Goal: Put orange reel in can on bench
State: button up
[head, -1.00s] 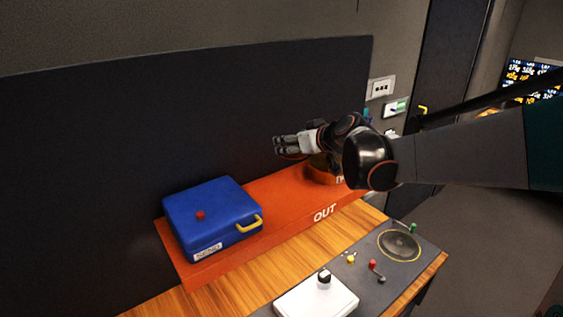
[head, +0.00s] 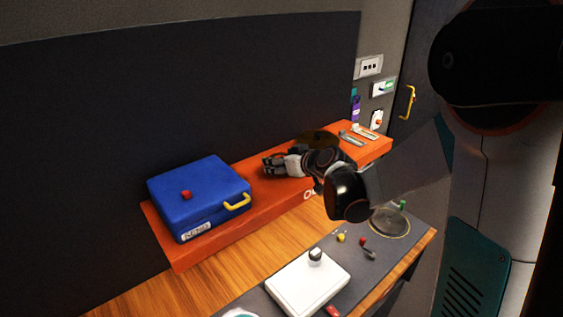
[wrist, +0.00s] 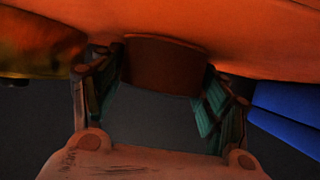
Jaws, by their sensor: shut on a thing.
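My gripper (head: 267,166) is low over the orange shelf, right of the blue case, in the head view. In the wrist view its two fingers stand either side of a dark orange, round-sided thing, which I take for the orange reel (wrist: 165,66), and are shut on it. The reel is against or very near the orange surface; I cannot tell if it touches. In the head view I cannot make it out. The can is not clearly identifiable; a pale round rim (head: 240,314) is cut off at the bottom edge of the head view.
A blue case (head: 205,190) with a yellow handle sits on the orange shelf (head: 185,258). A dark round dish (head: 318,138) is behind my gripper. On the wooden bench (head: 140,290) are a white box (head: 305,283), small knobs and a round pad (head: 390,222).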

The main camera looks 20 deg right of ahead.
jog(key=shift+f, duration=0.1)
jog(key=o, duration=1.1)
